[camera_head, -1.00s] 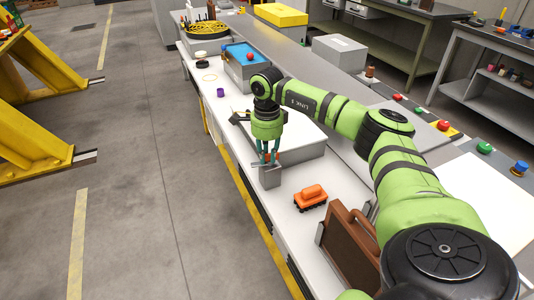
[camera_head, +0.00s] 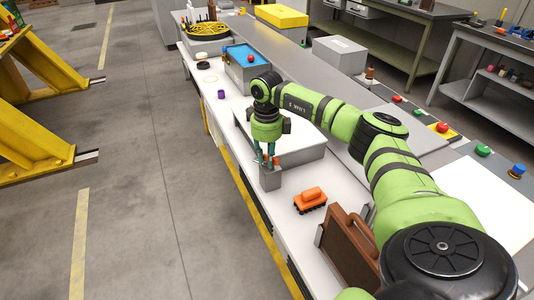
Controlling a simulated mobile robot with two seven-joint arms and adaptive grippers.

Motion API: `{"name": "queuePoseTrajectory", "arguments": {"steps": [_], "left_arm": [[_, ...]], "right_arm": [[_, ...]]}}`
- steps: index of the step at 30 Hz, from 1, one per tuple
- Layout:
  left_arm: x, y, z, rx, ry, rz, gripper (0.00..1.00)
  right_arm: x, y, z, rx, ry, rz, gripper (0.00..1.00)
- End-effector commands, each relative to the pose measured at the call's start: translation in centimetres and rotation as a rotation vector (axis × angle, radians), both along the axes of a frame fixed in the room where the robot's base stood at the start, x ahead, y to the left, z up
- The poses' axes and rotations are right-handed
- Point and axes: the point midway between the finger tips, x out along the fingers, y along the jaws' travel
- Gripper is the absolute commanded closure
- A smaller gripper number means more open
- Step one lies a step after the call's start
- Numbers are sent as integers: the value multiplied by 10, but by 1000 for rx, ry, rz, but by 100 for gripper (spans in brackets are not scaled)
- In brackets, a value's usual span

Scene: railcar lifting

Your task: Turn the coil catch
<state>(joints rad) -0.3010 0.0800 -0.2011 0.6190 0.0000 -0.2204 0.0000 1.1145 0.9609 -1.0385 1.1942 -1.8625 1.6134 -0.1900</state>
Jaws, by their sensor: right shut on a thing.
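The coil catch (camera_head: 270,168) sits on top of a small grey block (camera_head: 270,181) near the front edge of the white bench. My right gripper (camera_head: 266,160) points down from above, with its teal fingers shut on the catch. The fingers and the gripper body hide much of the catch, so its exact angle is hard to see. My left gripper is not in view.
An orange toy-like railcar (camera_head: 311,199) and a brown case (camera_head: 347,247) stand nearer on the bench. A large pale grey box (camera_head: 301,149) is right behind the gripper.

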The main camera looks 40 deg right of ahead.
Motion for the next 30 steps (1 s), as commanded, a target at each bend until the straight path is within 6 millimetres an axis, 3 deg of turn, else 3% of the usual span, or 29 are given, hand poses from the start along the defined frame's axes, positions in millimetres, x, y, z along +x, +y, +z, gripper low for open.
{"name": "queuePoseTrajectory", "arguments": {"steps": [18, 30], "left_arm": [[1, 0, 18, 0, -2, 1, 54], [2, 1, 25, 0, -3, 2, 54]], "right_arm": [[4, -6, 2, 1, -3, -575, 100], [4, -8, 2, 2, -5, -820, 100]]}}
